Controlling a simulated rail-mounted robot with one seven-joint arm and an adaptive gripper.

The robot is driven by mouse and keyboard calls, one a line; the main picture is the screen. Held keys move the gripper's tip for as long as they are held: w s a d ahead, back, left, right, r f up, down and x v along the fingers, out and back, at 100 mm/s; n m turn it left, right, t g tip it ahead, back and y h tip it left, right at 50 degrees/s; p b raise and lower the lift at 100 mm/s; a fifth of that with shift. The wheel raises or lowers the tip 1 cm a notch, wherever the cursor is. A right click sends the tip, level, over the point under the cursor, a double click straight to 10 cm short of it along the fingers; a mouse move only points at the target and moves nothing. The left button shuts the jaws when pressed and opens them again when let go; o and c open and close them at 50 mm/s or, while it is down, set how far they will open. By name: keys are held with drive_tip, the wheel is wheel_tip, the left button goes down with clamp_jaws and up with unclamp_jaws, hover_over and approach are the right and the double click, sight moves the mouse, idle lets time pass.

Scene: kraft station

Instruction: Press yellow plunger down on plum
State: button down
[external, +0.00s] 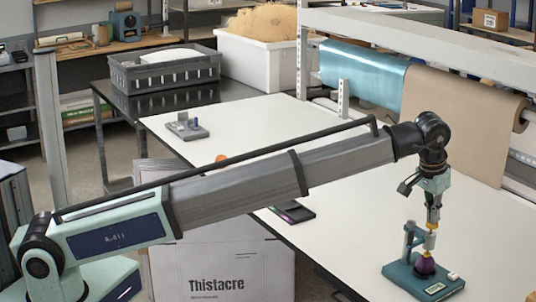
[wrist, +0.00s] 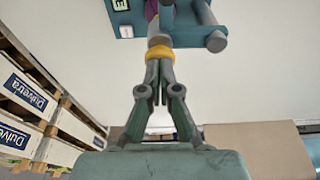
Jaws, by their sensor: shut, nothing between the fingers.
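A small teal press (external: 402,272) stands on the white table at the lower right. Its yellow plunger (external: 430,231) tops a pale shaft above a dark purple plum (external: 426,264) on the press base. In the wrist view the yellow plunger top (wrist: 160,53) is directly beyond my fingertips, with the plum (wrist: 152,8) partly hidden behind the shaft. My gripper (external: 433,220) is shut and empty, pointing down over the plunger. Its fingertips (wrist: 160,64) look to be at the yellow top; I cannot tell whether they press on it.
The press's side post and arm (wrist: 217,40) stand close beside the plunger. A dark flat item (external: 292,212) and a small grey fixture (external: 186,126) lie farther left on the table. Blue and brown rolls (external: 455,115) line the back. The table around the press is mostly clear.

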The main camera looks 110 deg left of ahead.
idle(0.3)
drive_tip(key=w+a+p+v, duration=0.1)
drive_tip(key=p+v, duration=0.2)
drive_tip(key=v, duration=0.4)
drive_tip(key=shift+r, duration=0.6)
drive_tip(key=shift+s+a, duration=0.1)
